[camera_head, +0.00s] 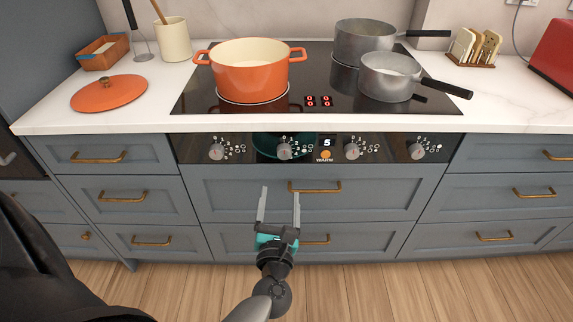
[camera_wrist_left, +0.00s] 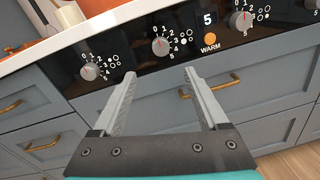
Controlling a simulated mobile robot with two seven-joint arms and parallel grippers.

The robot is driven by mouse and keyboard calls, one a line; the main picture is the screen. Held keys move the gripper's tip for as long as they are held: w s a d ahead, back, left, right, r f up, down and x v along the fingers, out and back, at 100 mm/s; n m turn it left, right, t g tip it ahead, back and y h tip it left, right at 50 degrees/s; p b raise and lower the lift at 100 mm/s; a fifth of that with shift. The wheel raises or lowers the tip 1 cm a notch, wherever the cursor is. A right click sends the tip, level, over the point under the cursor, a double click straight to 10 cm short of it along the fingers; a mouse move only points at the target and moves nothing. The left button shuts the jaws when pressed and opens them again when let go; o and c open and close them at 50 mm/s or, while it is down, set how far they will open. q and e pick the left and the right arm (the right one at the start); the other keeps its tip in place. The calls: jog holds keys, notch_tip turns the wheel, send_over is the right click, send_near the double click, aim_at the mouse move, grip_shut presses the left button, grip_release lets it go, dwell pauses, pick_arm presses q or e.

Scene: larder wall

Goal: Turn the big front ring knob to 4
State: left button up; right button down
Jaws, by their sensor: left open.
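A black control panel under the hob carries several grey round knobs with numbered dials. They are the far-left knob (camera_head: 216,152), the second knob (camera_head: 284,151), the third knob (camera_head: 352,151) and the far-right knob (camera_head: 417,151). Small ring symbols stand beside each dial, too small to tell which marks the big front ring. The pointers are too small to read surely. My left gripper (camera_head: 280,193) is open and empty, below and apart from the panel. In the left wrist view its fingers (camera_wrist_left: 160,78) point towards the second knob (camera_wrist_left: 160,46). My right gripper is not in view.
A display (camera_head: 327,142) reads 5 above an orange WARM button (camera_head: 325,154). An orange pot (camera_head: 249,75) and two grey saucepans stand on the hob (camera_head: 320,88). Below the panel, a brass drawer handle (camera_head: 316,187) juts out close to my left gripper.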

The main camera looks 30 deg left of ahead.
aim_at(284, 156)
pick_arm(q)
jog(key=b+x, duration=0.1)
jog(key=x, duration=1)
jog(key=shift+w, duration=0.45)
jog(key=shift+w+a, duration=0.2)
jog(key=shift+w, duration=0.1)
jog(key=shift+w+a, duration=0.15)
jog(key=shift+w, duration=0.15)
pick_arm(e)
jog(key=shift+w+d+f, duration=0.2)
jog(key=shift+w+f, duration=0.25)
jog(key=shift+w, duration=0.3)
pick_arm(q)
grip_shut()
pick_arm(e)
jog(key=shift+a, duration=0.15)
